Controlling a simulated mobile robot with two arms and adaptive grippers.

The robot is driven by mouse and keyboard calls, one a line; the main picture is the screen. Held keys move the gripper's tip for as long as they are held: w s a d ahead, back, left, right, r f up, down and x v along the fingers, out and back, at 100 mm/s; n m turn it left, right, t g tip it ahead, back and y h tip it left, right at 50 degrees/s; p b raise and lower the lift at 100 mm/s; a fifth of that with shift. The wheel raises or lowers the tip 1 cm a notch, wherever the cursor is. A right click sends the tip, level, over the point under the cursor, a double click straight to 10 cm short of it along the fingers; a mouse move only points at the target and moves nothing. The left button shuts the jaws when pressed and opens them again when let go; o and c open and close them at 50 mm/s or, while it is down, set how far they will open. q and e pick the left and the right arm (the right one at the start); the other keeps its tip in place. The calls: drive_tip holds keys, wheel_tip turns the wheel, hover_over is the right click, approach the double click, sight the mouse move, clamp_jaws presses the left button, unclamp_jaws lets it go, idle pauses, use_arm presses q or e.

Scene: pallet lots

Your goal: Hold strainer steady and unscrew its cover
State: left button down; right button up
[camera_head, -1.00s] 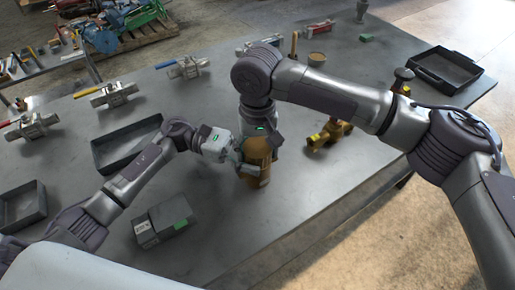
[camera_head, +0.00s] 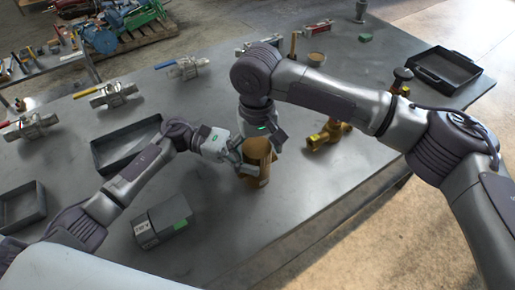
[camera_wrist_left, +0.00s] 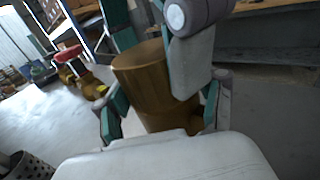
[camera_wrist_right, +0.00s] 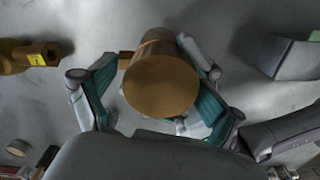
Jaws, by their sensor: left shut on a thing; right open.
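The strainer (camera_head: 256,160) is a brass-coloured cylinder standing on the grey table. Its round flat top faces up in the right wrist view (camera_wrist_right: 160,84), and it also shows in the left wrist view (camera_wrist_left: 143,75). My left gripper (camera_head: 242,166) is shut on the strainer's side. My right gripper (camera_head: 266,140) is just above the strainer from overhead. Its fingers (camera_wrist_right: 150,95) are open on both sides of the round top. I cannot tell whether they touch it. The seam between cover and body is not clear.
A brass valve (camera_head: 326,136) lies just right of the strainer. A grey box with a green label (camera_head: 160,222) is at the front left. A dark tray (camera_head: 128,146) lies behind my left arm, and another tray (camera_head: 446,70) is at the far right. Several steel valves line the back left.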

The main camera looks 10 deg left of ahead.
wheel_tip(320, 180, up, 4)
drive_tip(key=shift+f, duration=0.15)
drive_tip(key=shift+r, duration=0.5)
drive_tip(key=shift+c, duration=0.4)
drive_tip(key=m, duration=0.2)
drive_tip(key=r+m, duration=0.1)
drive_tip(key=m, duration=0.1)
drive_tip(key=shift+r, duration=0.2)
drive_tip(key=m, duration=0.2)
drive_tip(key=r+m, duration=0.1)
drive_tip(key=m, duration=0.2)
drive_tip(key=shift+r+m, duration=0.4)
drive_tip(key=shift+f, duration=0.15)
drive_tip(key=shift+f+m, duration=0.3)
drive_tip(key=shift+f, duration=0.05)
wheel_tip(320, 180, down, 7)
drive_tip(key=shift+r, duration=0.1)
